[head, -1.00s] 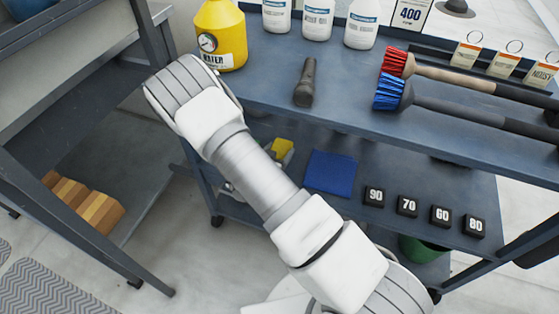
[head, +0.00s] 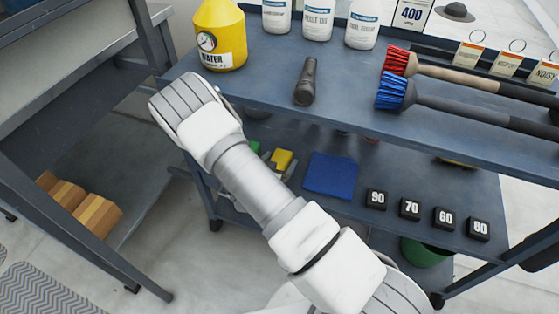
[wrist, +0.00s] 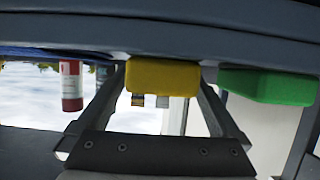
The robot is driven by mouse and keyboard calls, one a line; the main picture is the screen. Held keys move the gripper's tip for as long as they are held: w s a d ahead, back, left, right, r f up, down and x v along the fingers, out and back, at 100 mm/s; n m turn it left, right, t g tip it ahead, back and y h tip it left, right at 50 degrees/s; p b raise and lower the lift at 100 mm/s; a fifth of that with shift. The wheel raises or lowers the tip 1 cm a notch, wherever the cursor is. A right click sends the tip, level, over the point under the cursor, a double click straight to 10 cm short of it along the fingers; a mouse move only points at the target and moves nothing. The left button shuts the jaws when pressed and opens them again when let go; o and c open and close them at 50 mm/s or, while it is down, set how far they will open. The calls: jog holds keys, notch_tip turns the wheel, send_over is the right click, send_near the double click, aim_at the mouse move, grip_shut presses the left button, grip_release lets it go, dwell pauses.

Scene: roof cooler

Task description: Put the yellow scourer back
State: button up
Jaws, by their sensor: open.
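The yellow scourer (head: 282,159) is on the lower shelf of the cart, left of the blue cloth (head: 331,175), partly hidden by my arm in the head view. In the wrist view, which looks upside down, the yellow scourer (wrist: 163,77) shows between the fingertips of my gripper (wrist: 161,88). The fingers are apart, one on each side of it. I cannot tell whether they touch it. A green scourer (wrist: 267,87) lies beside it, to the right in the wrist view; a bit of green (head: 254,147) also shows in the head view.
Several black number blocks (head: 410,209) stand right of the cloth. The upper shelf (head: 290,110) above holds a yellow jug (head: 220,35), white bottles, a dark handheld tool (head: 306,82) and two brushes (head: 395,90). A bench with wooden blocks (head: 97,217) stands at the left.

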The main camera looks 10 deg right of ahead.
jog(key=shift+r, duration=0.1)
jog(key=shift+s+a+r, duration=0.2)
jog(key=shift+s, duration=0.05)
jog(key=p+v, duration=0.4)
jog(key=v, duration=0.7)
jog(key=w+a+r+g+y, duration=0.2)
jog(key=w+a+r+y, duration=0.3)
jog(key=r, duration=0.5)
jog(key=s+a+r+n+g+y, duration=0.1)
jog(key=s+r+n+y, duration=0.2)
jog(key=r, duration=1.1)
jog(key=s+d+r+n+g, duration=0.1)
jog(key=s+d+r+n, duration=0.1)
jog(key=s+d+r, duration=0.4)
jog(key=s+d+r+n+g, duration=0.1)
jog(key=s+d+r, duration=0.5)
jog(key=s, duration=0.9)
jog(key=shift+s+r+n+g+h, duration=0.2)
jog(key=shift+n+g+h, duration=0.1)
jog(key=shift+n, duration=0.1)
